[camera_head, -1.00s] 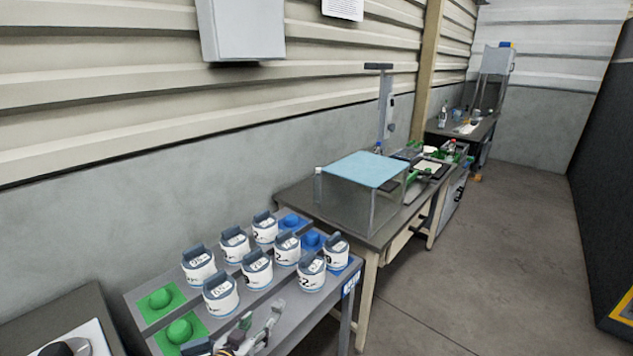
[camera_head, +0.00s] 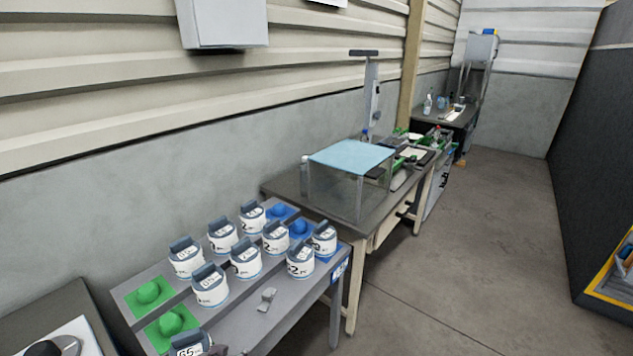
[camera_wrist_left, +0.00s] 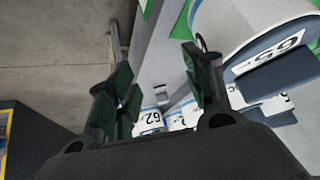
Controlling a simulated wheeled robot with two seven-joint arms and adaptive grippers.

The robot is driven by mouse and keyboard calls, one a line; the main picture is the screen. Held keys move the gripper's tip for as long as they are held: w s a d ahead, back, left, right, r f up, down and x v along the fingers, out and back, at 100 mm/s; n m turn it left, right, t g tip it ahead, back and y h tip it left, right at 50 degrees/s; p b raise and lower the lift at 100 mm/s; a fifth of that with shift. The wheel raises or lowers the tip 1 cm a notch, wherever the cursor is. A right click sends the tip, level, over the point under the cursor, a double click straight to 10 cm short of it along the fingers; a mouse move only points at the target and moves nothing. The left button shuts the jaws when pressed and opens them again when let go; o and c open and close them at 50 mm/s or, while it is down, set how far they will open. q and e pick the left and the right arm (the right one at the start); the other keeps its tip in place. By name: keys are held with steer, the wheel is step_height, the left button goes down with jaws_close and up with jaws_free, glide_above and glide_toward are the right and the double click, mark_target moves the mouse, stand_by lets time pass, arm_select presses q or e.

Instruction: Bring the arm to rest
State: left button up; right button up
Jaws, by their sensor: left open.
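My left gripper (camera_wrist_left: 158,80) shows in the left wrist view with its two dark fingers apart and nothing between them. A large white canister with a grey handle and a "G5" label (camera_wrist_left: 265,50) is close on the right of that view, beside the right finger and apart from it as far as I can tell. In the head view, that "G5" canister (camera_head: 190,346) is cut off at the bottom edge. The gripper itself is hardly visible there; only a small dark part shows near the canister. My right gripper is not in view.
Several white canisters (camera_head: 245,262) stand on a stepped grey rack (camera_head: 290,306), with green pads (camera_head: 171,322) and blue pads. A small grey clip (camera_head: 267,299) lies on its lower shelf. A clear box with a blue lid (camera_head: 351,157) stands behind. The floor at right (camera_head: 470,260) is clear.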

arm_select(q)
steer(key=s+g, duration=0.4)
steer(key=s, duration=0.5)
steer(key=s+f+m+g, duration=0.1)
steer(key=s+f, duration=0.2)
steer(key=f, duration=3)
steer(key=s+a+f, duration=0.2)
steer(key=s+f, duration=0.7)
steer(key=s, duration=0.2)
steer(key=s+a+f+g, duration=0.1)
steer(key=s+a+f, duration=0.1)
steer(key=s+f, duration=0.8)
steer(key=shift+s+a+f, duration=0.2)
steer(key=shift+s+a, duration=0.1)
steer(key=shift+s, duration=0.4)
